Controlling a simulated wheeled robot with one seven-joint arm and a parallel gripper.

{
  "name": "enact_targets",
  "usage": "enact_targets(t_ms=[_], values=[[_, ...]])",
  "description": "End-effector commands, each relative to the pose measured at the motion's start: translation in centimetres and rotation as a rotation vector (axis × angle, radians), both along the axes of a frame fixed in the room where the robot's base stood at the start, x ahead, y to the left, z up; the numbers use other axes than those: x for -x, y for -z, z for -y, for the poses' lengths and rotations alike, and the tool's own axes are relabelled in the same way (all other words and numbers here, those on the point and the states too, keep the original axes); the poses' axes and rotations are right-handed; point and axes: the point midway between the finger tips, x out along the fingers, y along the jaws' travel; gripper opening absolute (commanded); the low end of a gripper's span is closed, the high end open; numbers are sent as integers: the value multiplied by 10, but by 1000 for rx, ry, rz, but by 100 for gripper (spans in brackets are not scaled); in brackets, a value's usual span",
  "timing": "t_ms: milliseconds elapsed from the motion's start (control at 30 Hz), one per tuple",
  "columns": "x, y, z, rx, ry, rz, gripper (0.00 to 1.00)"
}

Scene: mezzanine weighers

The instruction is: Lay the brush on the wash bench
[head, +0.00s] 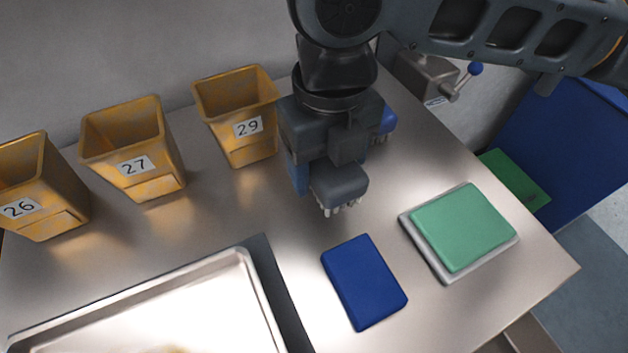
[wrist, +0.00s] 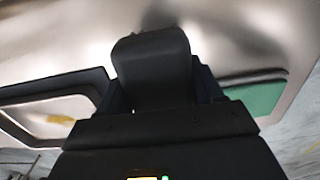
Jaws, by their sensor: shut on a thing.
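My gripper (head: 337,165) is shut on the brush (head: 387,120), seen in the head view. The brush is blue with pale bristles pointing down, and its middle is hidden by the gripper. The brush is over a bare part of the steel bench (head: 430,160); I cannot tell whether the bristles touch the top. No label shows whether this bench is the wash bench. In the wrist view, a dark finger (wrist: 152,68) fills the middle, with dark blue brush edges (wrist: 207,84) beside it.
Yellow tubs numbered 26 (head: 45,195), 27 (head: 130,150) and 29 (head: 235,110) stand along the back. A steel tray (head: 245,262), a blue block (head: 363,282) and a green pad on a grey slab (head: 462,225) lie in front. A clamp-like fitting (head: 425,78) is behind right.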

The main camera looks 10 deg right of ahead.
Motion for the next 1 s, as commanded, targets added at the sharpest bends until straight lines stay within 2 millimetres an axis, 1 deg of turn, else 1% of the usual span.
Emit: enact_targets(t_ms=[33,100,267,500,533,933,967,1000], values=[[-2,3,-6,0,0,-1,33],[-4,6,-10,0,0,-1,33],[-5,13,-13,0,1,0,33],[-4,44,-13,0,0,-2,33],[-4,46,-13,0,0,-1,33],[-5,53,-13,0,0,0,33],[-5,53,-12,0,0,0,67],[-5,52,-12,0,0,0,71]])
